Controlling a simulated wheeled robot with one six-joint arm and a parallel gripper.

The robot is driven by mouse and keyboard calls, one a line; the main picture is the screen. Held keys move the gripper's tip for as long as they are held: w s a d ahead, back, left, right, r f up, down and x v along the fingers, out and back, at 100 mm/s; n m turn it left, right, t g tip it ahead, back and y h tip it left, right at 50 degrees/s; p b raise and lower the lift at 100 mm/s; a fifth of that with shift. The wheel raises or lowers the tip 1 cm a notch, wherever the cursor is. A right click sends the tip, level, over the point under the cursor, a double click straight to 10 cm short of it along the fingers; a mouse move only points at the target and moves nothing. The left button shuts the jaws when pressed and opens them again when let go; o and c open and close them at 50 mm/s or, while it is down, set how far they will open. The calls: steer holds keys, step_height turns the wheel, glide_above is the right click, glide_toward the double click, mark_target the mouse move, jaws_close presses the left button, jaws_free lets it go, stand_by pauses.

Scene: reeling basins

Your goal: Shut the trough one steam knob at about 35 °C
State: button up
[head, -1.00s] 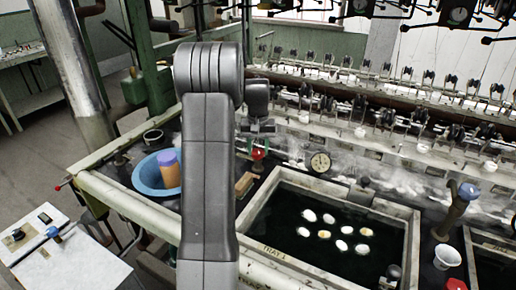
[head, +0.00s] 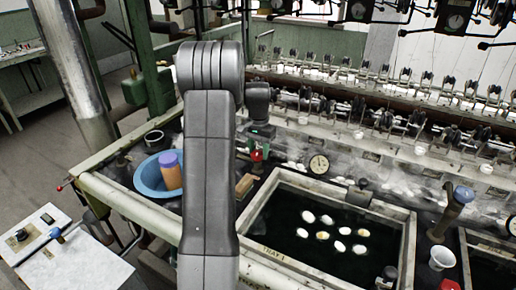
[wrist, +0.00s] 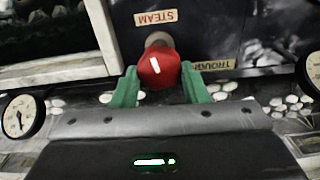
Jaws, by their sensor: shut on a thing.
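The steam knob (wrist: 158,70) is red with a white mark. It sits under a label reading STEAM (wrist: 156,17) and beside a partly hidden label that starts with TROUGH (wrist: 214,65). My gripper (wrist: 161,82) has its green fingers on either side of the knob and is shut on it. In the head view the red knob (head: 257,155) shows just below the gripper (head: 261,135). A round white dial gauge (head: 318,164) stands right of the knob; its reading is too small to tell. A dial (wrist: 22,117) also shows at the wrist view's left edge.
The basin marked TRAY 1 (head: 402,245) holds dark water with several pale cocoons. A blue bowl (head: 148,182) with an orange, blue-topped cylinder (head: 169,170) stands left of my arm. A brown block (head: 244,186) lies near the knob. White steam drifts behind the basin.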

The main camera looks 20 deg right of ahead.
mark_target(259, 152)
steer(key=shift+r+m, duration=0.1)
steer(key=shift+m, duration=1.1)
steer(key=o, duration=1)
steer(key=shift+c, duration=0.2)
step_height(259, 152, up, 14)
